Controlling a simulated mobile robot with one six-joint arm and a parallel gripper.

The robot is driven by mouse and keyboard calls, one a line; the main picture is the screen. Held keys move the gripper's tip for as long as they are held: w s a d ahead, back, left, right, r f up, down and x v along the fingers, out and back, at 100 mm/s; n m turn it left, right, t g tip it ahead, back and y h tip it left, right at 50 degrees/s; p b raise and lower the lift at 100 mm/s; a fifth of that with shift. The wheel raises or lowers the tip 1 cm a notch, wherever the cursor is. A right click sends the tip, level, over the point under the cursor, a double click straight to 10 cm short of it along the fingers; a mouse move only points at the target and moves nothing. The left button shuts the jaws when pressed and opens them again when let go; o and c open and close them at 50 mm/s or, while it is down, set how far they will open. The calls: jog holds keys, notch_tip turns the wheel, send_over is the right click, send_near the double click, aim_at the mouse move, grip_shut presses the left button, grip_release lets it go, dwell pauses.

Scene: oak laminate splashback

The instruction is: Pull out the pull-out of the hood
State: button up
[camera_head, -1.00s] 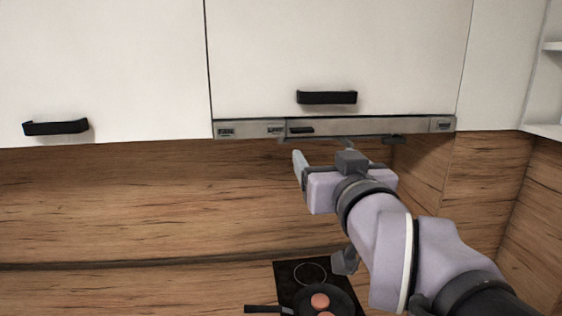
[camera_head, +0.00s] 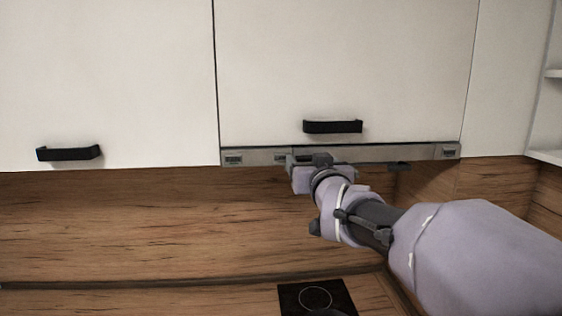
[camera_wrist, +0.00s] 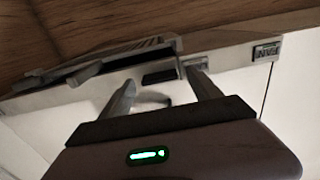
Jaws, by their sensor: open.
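The hood's pull-out (camera_head: 400,152) is a slim grey metal strip under the white upper cabinet, with small labelled panels near its ends. It looks pushed in, nearly level with the cabinet front. My gripper (camera_head: 300,160) is in front of its left-middle part and covers that part in the head view. In the wrist view the strip (camera_wrist: 228,57) runs across behind my fingers, with a dark grip piece (camera_wrist: 158,77) between them. My gripper (camera_wrist: 160,88) is open there, with one finger on each side. I cannot tell whether the fingertips touch the strip.
A black cabinet handle (camera_head: 333,127) sits just above the strip, close to my gripper. Another handle (camera_head: 69,153) is on the left cabinet door. A dark cooktop (camera_head: 317,298) lies below. Open space lies before the wooden splashback (camera_head: 130,230).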

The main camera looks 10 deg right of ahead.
grip_shut()
jog(key=shift+s+f+b, duration=0.2)
jog(key=shift+s+b, duration=0.15)
jog(key=shift+b, duration=0.15)
jog(key=s+b, duration=0.6)
jog(key=s, duration=0.6)
jog(key=shift+s+r+b, duration=0.2)
jog(key=shift+s+b, duration=0.05)
jog(key=shift+b, duration=0.15)
grip_release()
